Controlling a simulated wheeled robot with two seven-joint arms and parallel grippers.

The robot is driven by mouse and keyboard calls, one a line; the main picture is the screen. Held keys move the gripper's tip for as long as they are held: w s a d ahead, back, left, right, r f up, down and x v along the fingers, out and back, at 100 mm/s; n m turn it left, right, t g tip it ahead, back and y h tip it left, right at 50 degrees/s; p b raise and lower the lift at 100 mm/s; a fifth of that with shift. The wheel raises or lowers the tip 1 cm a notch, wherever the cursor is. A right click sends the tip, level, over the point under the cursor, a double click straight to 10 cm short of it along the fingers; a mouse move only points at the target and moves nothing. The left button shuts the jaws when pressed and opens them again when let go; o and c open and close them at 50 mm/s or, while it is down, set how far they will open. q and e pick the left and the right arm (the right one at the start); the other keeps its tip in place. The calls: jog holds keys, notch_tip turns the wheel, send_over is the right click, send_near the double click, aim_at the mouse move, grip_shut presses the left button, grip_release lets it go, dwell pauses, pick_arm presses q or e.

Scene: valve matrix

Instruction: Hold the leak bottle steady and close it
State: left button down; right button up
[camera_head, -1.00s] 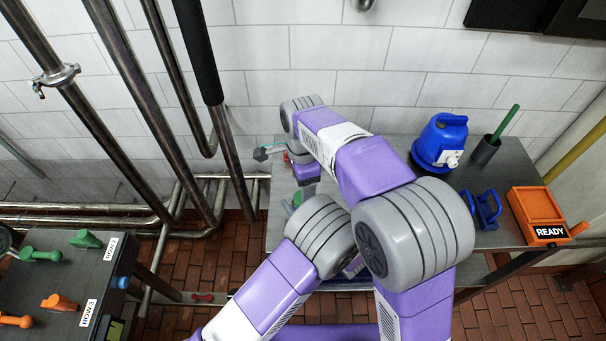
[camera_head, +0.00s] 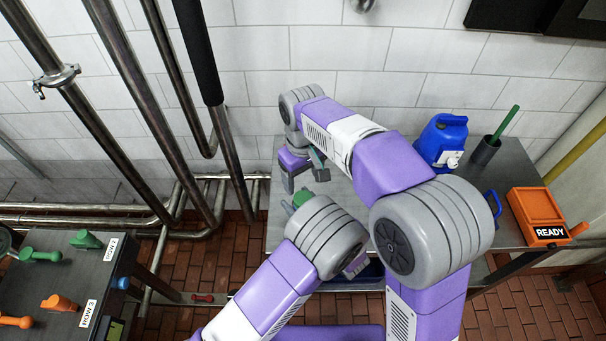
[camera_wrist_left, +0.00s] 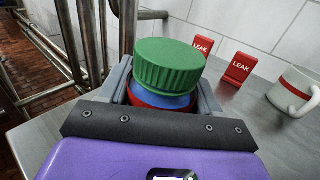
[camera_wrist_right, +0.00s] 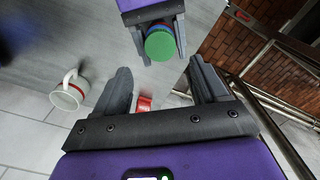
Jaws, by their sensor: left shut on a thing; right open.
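The leak bottle has a green ridged cap (camera_wrist_left: 168,65) over a blue neck and a red band (camera_wrist_left: 150,98). My left gripper (camera_wrist_left: 165,97) is shut around the bottle just below the cap. In the head view the green cap (camera_head: 301,198) shows above my left arm; the bottle body is hidden. My right gripper (camera_head: 303,174) is open and empty, above and near the bottle. In the right wrist view the green cap (camera_wrist_right: 160,45) lies ahead of the open fingers (camera_wrist_right: 160,85), apart from them. The cap looks slightly tilted on the neck; whether it is tight I cannot tell.
Red LEAK signs (camera_wrist_left: 240,68) and a white mug (camera_wrist_left: 300,90) stand on the grey table near the bottle. A blue jug (camera_head: 441,142), a dark cup with a green stick (camera_head: 486,151) and an orange READY box (camera_head: 537,212) stand at the right. Pipes run at the left.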

aim_at(303, 198)
jog(key=shift+r+n, duration=0.15)
jog(key=shift+n, duration=0.85)
jog(key=shift+f, duration=4.05)
jog(key=c, duration=1.1)
jog(key=o, duration=1.2)
jog(key=shift+o, duration=0.2)
notch_tip(303, 198, up, 12)
